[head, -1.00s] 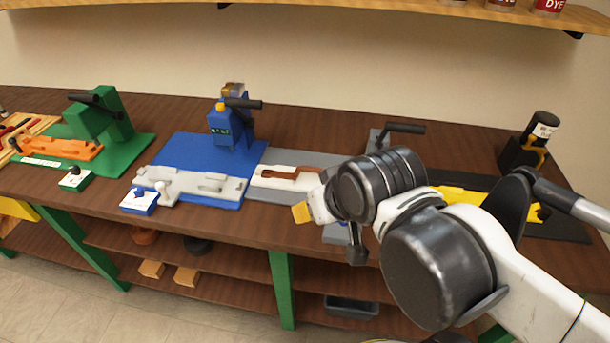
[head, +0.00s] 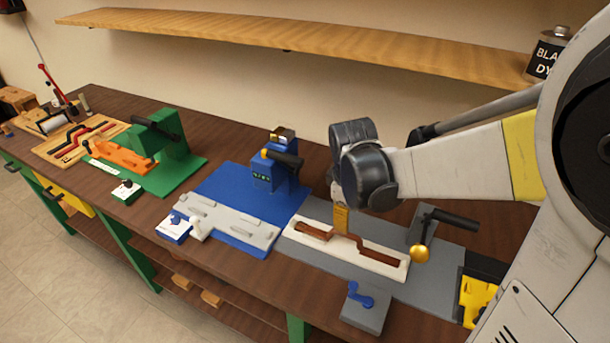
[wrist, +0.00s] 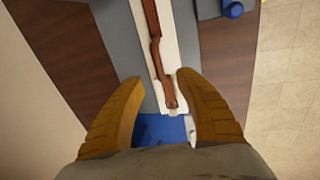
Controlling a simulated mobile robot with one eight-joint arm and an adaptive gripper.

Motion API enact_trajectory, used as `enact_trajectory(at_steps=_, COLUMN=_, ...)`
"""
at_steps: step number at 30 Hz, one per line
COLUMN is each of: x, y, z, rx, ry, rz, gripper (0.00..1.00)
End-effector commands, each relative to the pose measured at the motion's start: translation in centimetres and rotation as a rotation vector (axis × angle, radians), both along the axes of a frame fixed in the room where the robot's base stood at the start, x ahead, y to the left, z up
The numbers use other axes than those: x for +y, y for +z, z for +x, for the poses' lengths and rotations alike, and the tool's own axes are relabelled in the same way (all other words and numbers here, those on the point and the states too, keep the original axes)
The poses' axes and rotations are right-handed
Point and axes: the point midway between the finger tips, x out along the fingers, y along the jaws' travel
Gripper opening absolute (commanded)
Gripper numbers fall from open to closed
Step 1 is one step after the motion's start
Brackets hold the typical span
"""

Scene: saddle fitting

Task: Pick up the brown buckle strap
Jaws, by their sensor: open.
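The brown buckle strap (head: 345,241) lies in a white holder (head: 323,250) on a grey plate. It has a bend in the middle. In the wrist view the brown strap (wrist: 157,58) runs from the top edge down to a wider end between my fingers. My gripper (wrist: 154,102) is open, with one yellow finger on each side of the strap's end, and nothing is held. In the head view only a yellow part of my gripper (head: 341,219) shows, over the back edge of the holder. My wrist hides the rest.
A blue press (head: 271,172) and a light grey fixture (head: 232,222) stand left of the holder. A black-handled lever with a gold knob (head: 420,253) is at the right. A small blue-handled clamp (head: 362,298) sits in front. Green and orange fixtures stand farther left.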

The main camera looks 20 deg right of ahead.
Motion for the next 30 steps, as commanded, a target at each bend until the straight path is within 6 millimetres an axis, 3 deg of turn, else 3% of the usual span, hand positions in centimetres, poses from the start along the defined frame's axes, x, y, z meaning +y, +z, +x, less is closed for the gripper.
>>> enact_trajectory(at_steps=12, x=-1.0, y=-5.7, z=1.0, rx=0.021, ry=0.025, rz=-0.006, gripper=0.41)
enact_trajectory(at_steps=19, x=-1.3, y=-7.1, z=1.3, rx=0.02, ry=0.024, rz=-0.007, gripper=0.41)
enact_trajectory(at_steps=27, x=-2.0, y=-11.0, z=2.0, rx=0.019, ry=0.023, rz=-0.006, gripper=0.41)
enact_trajectory(at_steps=30, x=-2.1, y=-11.2, z=2.0, rx=0.019, ry=0.024, rz=-0.006, gripper=0.41)
